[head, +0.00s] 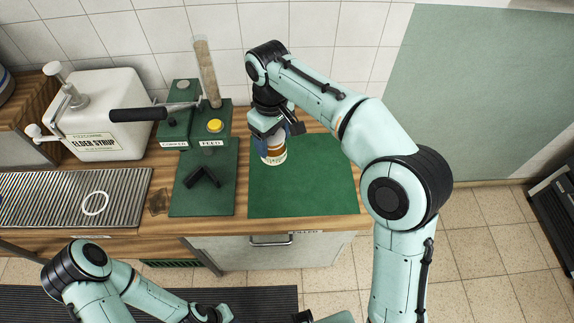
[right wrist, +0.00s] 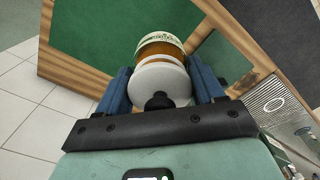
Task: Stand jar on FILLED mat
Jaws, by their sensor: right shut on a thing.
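The jar (head: 273,152) has a white and green label over amber contents. My right gripper (head: 280,131) is shut on it and holds it upright at the back left part of the green FILLED mat (head: 305,190). In the right wrist view the jar (right wrist: 161,60) sits between the blue fingers with its white lid toward me. The mat also shows there (right wrist: 100,38). I cannot tell whether the jar's base touches the mat. My left arm shows at the bottom left of the head view, with its gripper (head: 208,313) partly cut off; its jaws are unclear.
Further left are a white ELDER SYRUP container (head: 100,110) and a ribbed tray (head: 60,195) with a white ring. The mat's front and right are bare.

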